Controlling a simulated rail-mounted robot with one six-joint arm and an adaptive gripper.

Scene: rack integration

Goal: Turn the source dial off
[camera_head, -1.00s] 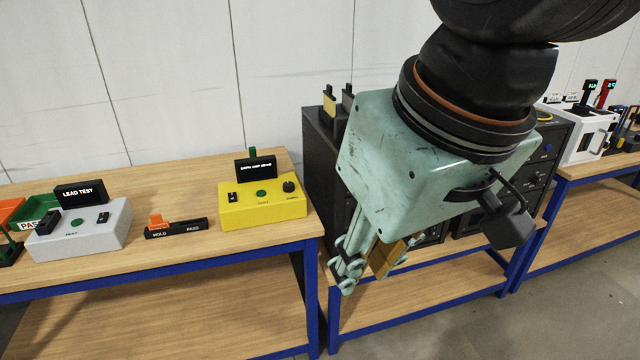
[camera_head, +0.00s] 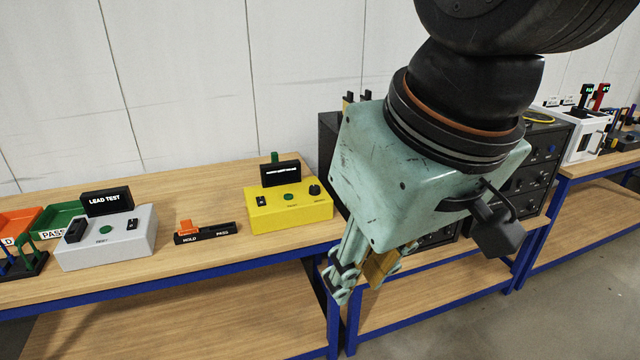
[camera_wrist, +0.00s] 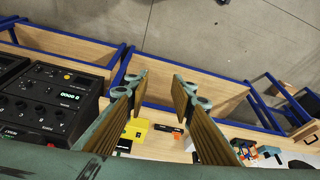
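A black round dial (camera_head: 315,191) sits on the right of the yellow box (camera_head: 280,213); its small label is too blurred to read. A green button (camera_head: 289,197), a black switch (camera_head: 261,201) and a small display (camera_head: 281,173) are also on the box. My gripper (camera_head: 359,283) hangs to the right of the yellow box and nearer the camera, over the gap between the benches, apart from the dial. In the wrist view my gripper (camera_wrist: 160,83) has its fingers spread with nothing held. The yellow box (camera_wrist: 137,129) shows partly beyond the left finger.
A black equipment rack (camera_wrist: 45,105) with several knobs and a lit display stands beside the bench.

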